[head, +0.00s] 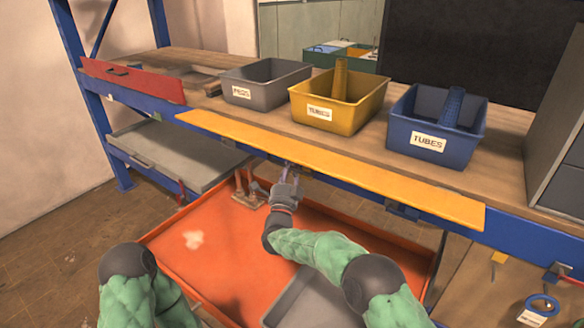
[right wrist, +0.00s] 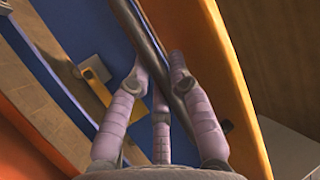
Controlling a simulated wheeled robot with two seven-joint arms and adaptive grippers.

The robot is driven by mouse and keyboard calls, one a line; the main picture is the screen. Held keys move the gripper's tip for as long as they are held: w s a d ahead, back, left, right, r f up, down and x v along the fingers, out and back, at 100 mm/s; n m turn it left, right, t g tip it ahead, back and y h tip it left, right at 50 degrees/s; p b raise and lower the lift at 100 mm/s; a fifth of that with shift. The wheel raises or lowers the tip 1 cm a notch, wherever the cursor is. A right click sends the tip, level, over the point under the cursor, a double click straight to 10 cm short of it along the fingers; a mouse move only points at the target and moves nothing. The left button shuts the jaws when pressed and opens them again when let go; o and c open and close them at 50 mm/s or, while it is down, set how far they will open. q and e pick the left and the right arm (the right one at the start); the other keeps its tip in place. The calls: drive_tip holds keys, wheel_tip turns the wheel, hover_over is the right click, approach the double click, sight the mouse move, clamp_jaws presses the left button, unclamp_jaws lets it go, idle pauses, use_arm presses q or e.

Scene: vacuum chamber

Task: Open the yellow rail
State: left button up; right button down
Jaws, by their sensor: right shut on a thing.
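The yellow rail (head: 330,165) is a long flat bar along the front edge of the workbench, tilted outward. In the right wrist view the yellow rail (right wrist: 222,80) runs along the right side of a dark bar (right wrist: 150,50). My right gripper (head: 289,174) reaches up under the rail's middle in the head view. Its fingers (right wrist: 158,72) are closed around the dark bar beside the rail. In the head view the rail partly hides the fingertips. My left gripper is out of view; only part of my left arm shows at the bottom.
Grey (head: 265,82), yellow (head: 340,103) and blue (head: 436,119) bins stand on the bench (head: 510,125). A red panel (head: 130,82) is at the left end. A grey drawer (head: 178,152) is below it. An orange tray (head: 215,250) lies under my right arm.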

drive_tip(key=shift+w+d+n+t, duration=0.2)
drive_tip(key=shift+n+t, duration=0.2)
drive_tip(key=shift+t, duration=0.2)
drive_tip(key=shift+r, duration=0.1)
drive_tip(key=c, duration=1.1)
unclamp_jaws()
drive_tip(key=shift+f, duration=0.3)
drive_tip(key=shift+s+a+f, duration=0.1)
drive_tip(key=shift+s+f, duration=0.05)
drive_tip(key=shift+s, duration=0.1)
drive_tip(key=v, duration=1.1)
drive_tip(key=shift+s, duration=0.15)
drive_tip(key=shift+f, duration=0.15)
